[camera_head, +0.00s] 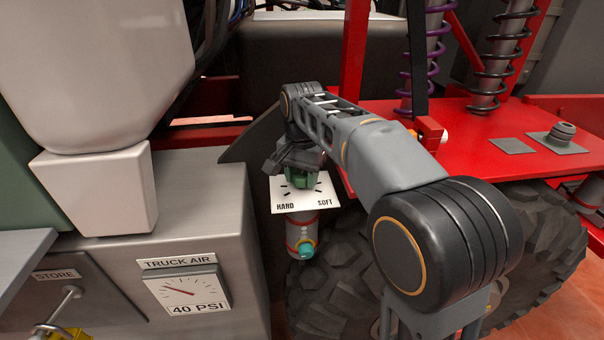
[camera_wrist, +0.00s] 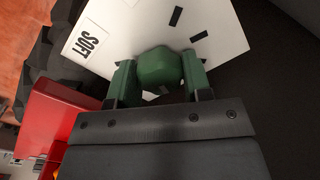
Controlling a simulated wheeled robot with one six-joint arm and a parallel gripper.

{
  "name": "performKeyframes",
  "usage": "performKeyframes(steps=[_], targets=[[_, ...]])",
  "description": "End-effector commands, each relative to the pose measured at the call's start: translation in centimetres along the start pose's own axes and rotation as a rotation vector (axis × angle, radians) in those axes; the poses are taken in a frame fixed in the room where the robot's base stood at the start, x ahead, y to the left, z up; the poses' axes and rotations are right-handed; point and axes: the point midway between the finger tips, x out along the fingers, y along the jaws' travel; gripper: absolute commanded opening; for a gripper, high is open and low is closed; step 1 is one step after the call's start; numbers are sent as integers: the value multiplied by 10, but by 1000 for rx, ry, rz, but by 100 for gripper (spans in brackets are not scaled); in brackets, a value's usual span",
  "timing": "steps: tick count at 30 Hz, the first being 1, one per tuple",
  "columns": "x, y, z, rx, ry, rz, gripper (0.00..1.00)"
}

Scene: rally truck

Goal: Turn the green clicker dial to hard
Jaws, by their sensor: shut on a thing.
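The green clicker dial (camera_head: 302,182) sits on a white card (camera_head: 322,201) marked HARD at the left and SOFT at the right, with black tick marks. My gripper (camera_head: 299,173) reaches it from above and behind. In the wrist view the rounded green dial (camera_wrist: 161,66) lies between the two green fingers of my gripper (camera_wrist: 158,76), which are shut on it. The SOFT label (camera_wrist: 89,43) shows at the left of the card there; the HARD label is out of that view. I cannot tell which mark the dial points to.
A cylinder with a teal end (camera_head: 306,249) hangs below the card, by a big tyre (camera_head: 345,265). A grey cabinet with a TRUCK AIR gauge (camera_head: 187,292) stands at the left. A red deck (camera_head: 470,135) with coil springs lies at the right.

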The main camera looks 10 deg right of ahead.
Motion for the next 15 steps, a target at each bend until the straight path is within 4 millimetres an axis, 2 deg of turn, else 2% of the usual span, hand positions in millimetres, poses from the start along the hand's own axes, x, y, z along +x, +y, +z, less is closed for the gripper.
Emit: performKeyframes(steps=[15], targets=[[-1,-1,0,-490,1,-3,22]])
